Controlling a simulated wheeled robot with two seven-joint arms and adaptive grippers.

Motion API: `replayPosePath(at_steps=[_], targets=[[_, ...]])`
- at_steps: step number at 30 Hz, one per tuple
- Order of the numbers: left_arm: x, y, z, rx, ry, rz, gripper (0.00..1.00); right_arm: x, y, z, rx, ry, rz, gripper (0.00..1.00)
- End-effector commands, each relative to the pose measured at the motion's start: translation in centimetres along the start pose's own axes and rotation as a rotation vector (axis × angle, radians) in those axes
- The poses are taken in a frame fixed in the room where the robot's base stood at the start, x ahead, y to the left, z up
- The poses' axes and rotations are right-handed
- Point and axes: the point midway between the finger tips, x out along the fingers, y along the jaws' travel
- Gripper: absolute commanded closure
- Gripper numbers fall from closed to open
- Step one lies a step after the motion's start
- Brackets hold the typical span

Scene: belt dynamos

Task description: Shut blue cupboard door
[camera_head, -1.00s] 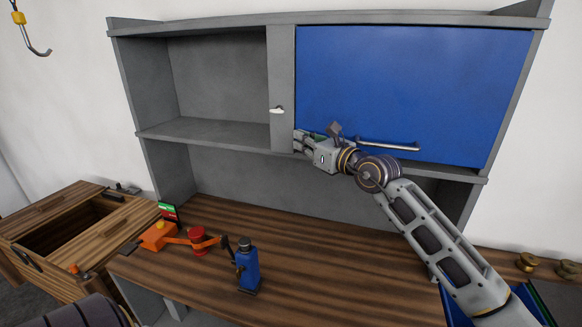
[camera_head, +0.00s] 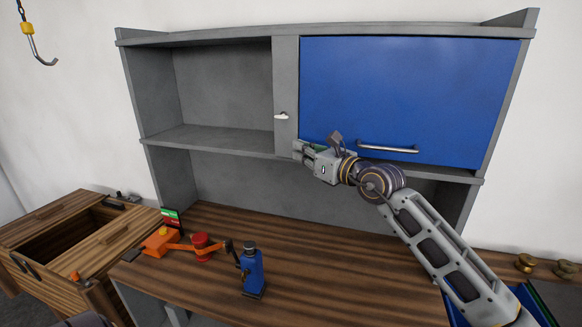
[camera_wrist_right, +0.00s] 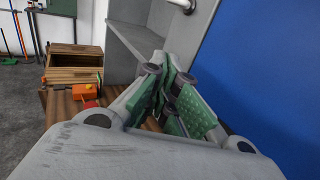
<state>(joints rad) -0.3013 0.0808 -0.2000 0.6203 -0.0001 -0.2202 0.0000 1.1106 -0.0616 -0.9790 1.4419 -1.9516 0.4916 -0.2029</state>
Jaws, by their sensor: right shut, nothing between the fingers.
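The blue cupboard door (camera_head: 400,95) covers the right part of the grey wall cupboard (camera_head: 286,70). It looks about flush with the frame; I cannot tell if a small gap is left. Its metal bar handle (camera_head: 387,148) runs along the lower edge. My right gripper (camera_head: 302,150) is shut and empty at the door's lower left corner, by the grey upright. I cannot tell if it touches. In the right wrist view the closed green-padded fingers (camera_wrist_right: 172,95) sit left of the blue door (camera_wrist_right: 265,75). My left gripper is out of view.
A small white catch (camera_head: 281,115) sits on the upright. The left compartment (camera_head: 225,90) is open and empty. On the wooden worktop (camera_head: 330,245) stand a blue device (camera_head: 252,270) and an orange-red one (camera_head: 200,242). A wooden drawer box (camera_head: 80,240) is at left.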

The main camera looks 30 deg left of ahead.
Motion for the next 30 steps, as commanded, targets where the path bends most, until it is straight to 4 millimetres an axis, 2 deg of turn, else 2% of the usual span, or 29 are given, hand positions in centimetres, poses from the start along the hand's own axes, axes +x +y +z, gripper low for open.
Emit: replayPosePath(at_steps=[8, 20, 30], targets=[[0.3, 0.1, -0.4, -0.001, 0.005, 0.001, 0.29, -0.7, 1.3, 0.0, -0.001, -0.001, 0.002, 1.0], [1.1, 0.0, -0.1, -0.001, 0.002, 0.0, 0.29, -2.6, 4.5, -0.1, 0.001, -0.001, 0.004, 1.0], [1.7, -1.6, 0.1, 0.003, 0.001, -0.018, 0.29, -4.2, 6.9, -0.1, 0.001, -0.001, 0.002, 1.0]])
